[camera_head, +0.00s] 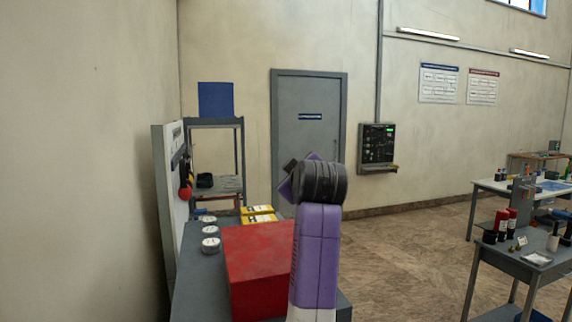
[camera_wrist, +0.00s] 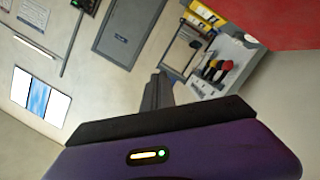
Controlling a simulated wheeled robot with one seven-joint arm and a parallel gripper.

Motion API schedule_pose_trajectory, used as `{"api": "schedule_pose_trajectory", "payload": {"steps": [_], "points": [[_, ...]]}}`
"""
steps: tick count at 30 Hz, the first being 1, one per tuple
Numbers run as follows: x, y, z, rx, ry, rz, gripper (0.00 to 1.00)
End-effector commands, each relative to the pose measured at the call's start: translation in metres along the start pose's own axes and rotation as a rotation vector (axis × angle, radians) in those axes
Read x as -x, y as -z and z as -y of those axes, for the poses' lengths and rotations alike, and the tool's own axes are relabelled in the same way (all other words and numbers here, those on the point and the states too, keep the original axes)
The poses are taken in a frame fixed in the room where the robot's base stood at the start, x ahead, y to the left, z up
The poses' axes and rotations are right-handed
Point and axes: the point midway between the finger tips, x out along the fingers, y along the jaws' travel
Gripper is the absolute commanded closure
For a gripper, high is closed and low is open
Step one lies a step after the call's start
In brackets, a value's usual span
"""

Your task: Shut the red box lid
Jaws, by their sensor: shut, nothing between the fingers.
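The red box (camera_head: 262,290) stands on a grey bench in the head view, partly hidden behind my purple arm. Its red lid (camera_head: 256,245) lies over the top and looks down or nearly so; I cannot tell whether it is fully closed. In the wrist view a red surface of the box (camera_wrist: 275,18) fills the upper right corner. My gripper (camera_wrist: 157,82) shows there as dark fingers together, shut and empty, to the left of the red surface and apart from it in the picture. In the head view my arm hides the fingers.
Round white-topped tins (camera_head: 210,238) stand left of the box, and yellow cases (camera_head: 258,214) lie behind it. A white panel (camera_head: 163,200) rises at the bench's left edge. Open floor (camera_head: 410,255) lies to the right, before another table (camera_head: 530,262).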

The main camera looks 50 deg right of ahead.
Motion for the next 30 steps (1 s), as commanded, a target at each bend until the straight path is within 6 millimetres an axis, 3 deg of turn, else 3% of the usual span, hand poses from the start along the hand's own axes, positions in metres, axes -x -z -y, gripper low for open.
{"api": "schedule_pose_trajectory", "payload": {"steps": [9,15,22,30], "points": [[-0.017,-0.069,0.017,-0.277,0.067,0.003,1.0],[-0.024,-0.099,0.029,-0.409,0.1,0.003,1.0],[-0.029,-0.119,0.039,-0.507,0.125,0.002,1.0],[-0.031,-0.126,0.043,-0.55,0.135,0.0,1.0]]}}
